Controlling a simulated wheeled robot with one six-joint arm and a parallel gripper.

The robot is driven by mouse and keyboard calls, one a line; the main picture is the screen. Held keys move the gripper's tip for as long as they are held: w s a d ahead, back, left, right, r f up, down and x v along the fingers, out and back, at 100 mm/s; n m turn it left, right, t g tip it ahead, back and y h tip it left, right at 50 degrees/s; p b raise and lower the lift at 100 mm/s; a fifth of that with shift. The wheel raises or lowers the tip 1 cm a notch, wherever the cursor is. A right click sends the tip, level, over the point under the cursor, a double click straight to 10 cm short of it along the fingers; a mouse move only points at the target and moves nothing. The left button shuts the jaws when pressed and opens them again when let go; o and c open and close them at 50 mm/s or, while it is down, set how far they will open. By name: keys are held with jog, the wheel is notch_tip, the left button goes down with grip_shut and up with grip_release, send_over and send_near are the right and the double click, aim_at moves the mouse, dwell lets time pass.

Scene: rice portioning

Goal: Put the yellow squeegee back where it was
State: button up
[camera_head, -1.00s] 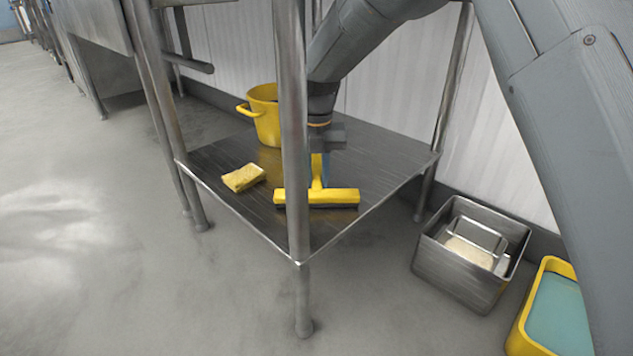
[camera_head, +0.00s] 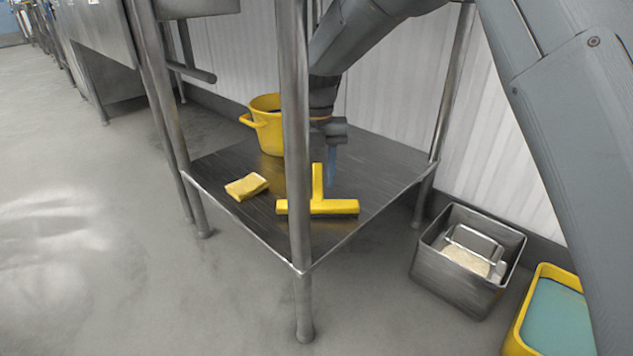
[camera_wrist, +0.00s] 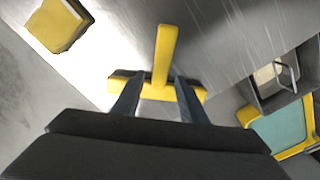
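The yellow squeegee (camera_head: 333,207) lies on the metal lower shelf (camera_head: 240,222), its bar toward the front edge and its handle pointing back. My gripper (camera_head: 331,172) is just behind it, partly hidden by the shelf's front leg and the arm. In the wrist view the squeegee (camera_wrist: 163,65) shows beyond my fingers (camera_wrist: 155,95). The two fingers are spread apart with nothing held between them; the gripper is open.
A yellow sponge (camera_head: 247,187) lies left of the squeegee, and a yellow pot (camera_head: 267,127) stands behind. The front leg (camera_head: 297,130) rises close by. A metal bin (camera_head: 452,282) and a yellow tub (camera_head: 515,338) stand on the floor at right.

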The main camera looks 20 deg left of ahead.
aim_at(318, 189)
jog(key=shift+r+p, duration=0.65)
jog(key=shift+r, duration=0.95)
jog(key=shift+d, duration=0.1)
